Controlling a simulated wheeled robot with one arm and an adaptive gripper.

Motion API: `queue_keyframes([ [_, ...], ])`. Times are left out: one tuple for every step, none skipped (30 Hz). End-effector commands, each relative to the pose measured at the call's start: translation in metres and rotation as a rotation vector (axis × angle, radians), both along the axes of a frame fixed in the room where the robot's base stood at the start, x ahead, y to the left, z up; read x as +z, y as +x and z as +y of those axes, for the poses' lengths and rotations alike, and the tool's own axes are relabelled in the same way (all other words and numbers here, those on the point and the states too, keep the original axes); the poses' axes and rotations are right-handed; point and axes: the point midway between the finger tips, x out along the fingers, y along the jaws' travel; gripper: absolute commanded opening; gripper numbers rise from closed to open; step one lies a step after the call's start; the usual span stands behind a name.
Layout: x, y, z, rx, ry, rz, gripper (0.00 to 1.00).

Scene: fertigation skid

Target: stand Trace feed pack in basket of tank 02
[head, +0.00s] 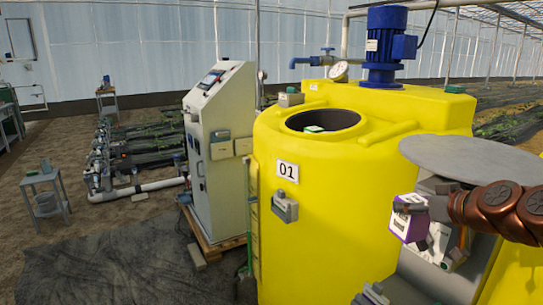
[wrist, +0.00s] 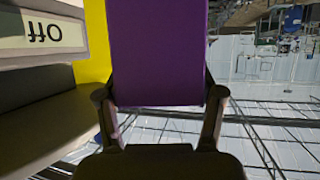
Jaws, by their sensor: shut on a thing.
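A purple and white pack (head: 406,224) is held by my gripper (head: 426,208) at the right of the head view, in front of the yellow tank marked 01 (head: 330,215). In the wrist view the pack (wrist: 158,50) shows as a plain purple face, with a finger of my gripper (wrist: 160,96) against each side. Its printing cannot be read. No tank marked 02 and no basket of it can be made out. More yellow surface (head: 512,272) shows at the lower right, without a readable number.
Tank 01 has an open round hatch (head: 322,121) with a small green and white thing inside, and a blue motor (head: 386,48) on top. A control cabinet (head: 222,150) stands left of it. The wrist view shows a white label (wrist: 42,32) close by, upside down.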

Motion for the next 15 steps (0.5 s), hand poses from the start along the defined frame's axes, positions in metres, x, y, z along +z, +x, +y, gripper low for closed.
queue_keyframes([
  [-0.013,0.004,0.008,-0.008,0.000,0.006,0.16],
  [-0.020,0.006,0.012,-0.012,0.000,0.008,0.16],
  [-0.028,0.011,0.016,-0.026,-0.001,0.006,0.16],
  [-0.035,0.014,0.020,-0.032,0.000,0.006,0.16],
  [-0.041,0.017,0.024,-0.039,0.000,0.006,0.16],
  [-0.050,0.021,0.029,-0.047,0.000,0.006,0.16],
  [-0.056,0.024,0.033,-0.056,-0.001,0.006,0.16],
  [-0.062,0.027,0.036,-0.066,-0.001,0.004,0.16],
  [-0.072,0.031,0.042,-0.073,-0.002,0.007,0.16],
  [-0.079,0.035,0.046,-0.081,-0.001,0.006,0.16],
  [-0.086,0.037,0.050,-0.088,0.000,0.009,0.16],
  [-0.095,0.041,0.053,-0.101,0.000,0.006,0.16],
  [-0.101,0.045,0.057,-0.106,-0.003,0.008,0.16],
  [-0.107,0.048,0.061,-0.115,-0.003,0.005,0.16],
  [-0.116,0.051,0.067,-0.124,-0.002,0.006,0.16],
])
